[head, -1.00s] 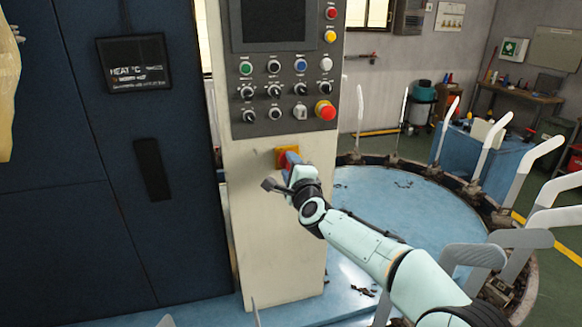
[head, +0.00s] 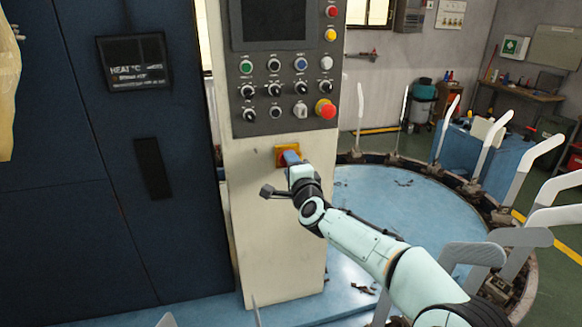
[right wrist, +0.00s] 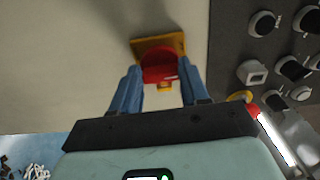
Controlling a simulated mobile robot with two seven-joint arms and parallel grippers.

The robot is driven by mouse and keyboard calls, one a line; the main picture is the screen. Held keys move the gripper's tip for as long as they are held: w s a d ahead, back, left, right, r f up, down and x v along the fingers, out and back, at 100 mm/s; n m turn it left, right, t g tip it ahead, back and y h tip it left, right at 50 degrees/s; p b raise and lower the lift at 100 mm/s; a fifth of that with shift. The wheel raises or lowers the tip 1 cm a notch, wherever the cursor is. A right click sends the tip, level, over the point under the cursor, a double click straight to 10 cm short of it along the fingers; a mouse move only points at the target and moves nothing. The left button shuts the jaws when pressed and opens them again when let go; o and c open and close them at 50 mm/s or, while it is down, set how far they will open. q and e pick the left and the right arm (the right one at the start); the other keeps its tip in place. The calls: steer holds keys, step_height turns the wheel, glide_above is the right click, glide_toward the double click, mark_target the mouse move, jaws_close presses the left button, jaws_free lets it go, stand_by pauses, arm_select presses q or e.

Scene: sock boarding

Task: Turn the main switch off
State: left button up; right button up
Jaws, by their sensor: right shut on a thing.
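The main switch is a red rotary handle (right wrist: 161,66) on a yellow plate, on the cream front of the control cabinet below its buttons. In the head view the yellow plate (head: 281,151) shows around my fingertips, and the red handle is mostly hidden. My right gripper (head: 292,159) is at the switch with its blue fingers shut on the handle. In the right wrist view the right gripper (right wrist: 157,88) has one finger on each side of the handle. The plate looks tilted in that view. My left gripper is not in view.
A grey panel (head: 262,90) with several knobs and a red emergency button (head: 325,109) sits above the switch. A dark blue cabinet (head: 60,220) stands at left. A round blue table (head: 385,200) ringed by white upright boards stands at right.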

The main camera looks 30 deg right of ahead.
steer(key=o, duration=1.1)
steer(key=shift+c, duration=0.2)
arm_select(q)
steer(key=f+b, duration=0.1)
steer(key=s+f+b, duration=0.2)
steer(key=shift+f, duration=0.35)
arm_select(e)
steer(key=v, duration=1.3)
steer(key=shift+s, duration=0.15)
steer(key=shift+a, duration=0.1)
